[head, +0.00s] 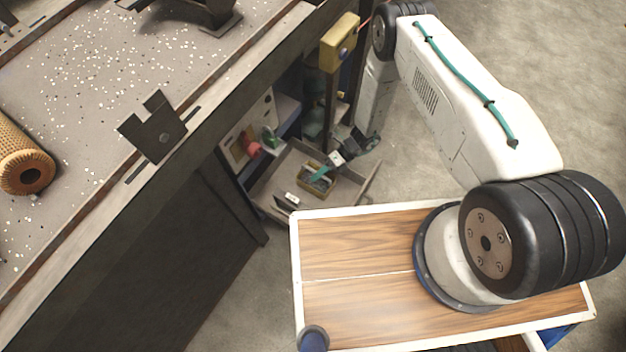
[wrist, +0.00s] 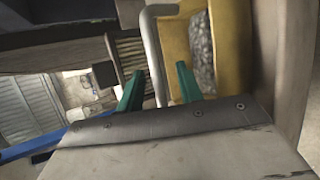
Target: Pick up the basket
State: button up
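The yellow basket (head: 319,193) sits in a shallow grey tray below the bench in the head view. In the wrist view its yellow wall (wrist: 176,50) shows on the right, with grey grainy contents inside. A bent grey handle (wrist: 152,50) rises beside it. My gripper (head: 321,173) is over the basket, and in the wrist view its teal fingers (wrist: 158,75) are spread. The handle passes between the fingers, with a visible gap on each side. The lower handle is hidden behind the gripper body.
The grey tray (head: 346,190) has raised walls around the basket. A panel with a red knob (head: 251,149) and a green knob (head: 271,136) stands behind it. The large bench (head: 150,60) is at left, holding a mesh tube (head: 22,160). Bare floor lies to the right.

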jog(key=shift+a, duration=0.15)
jog(key=shift+c, duration=0.4)
grip_shut()
jog(key=shift+r, duration=4.95)
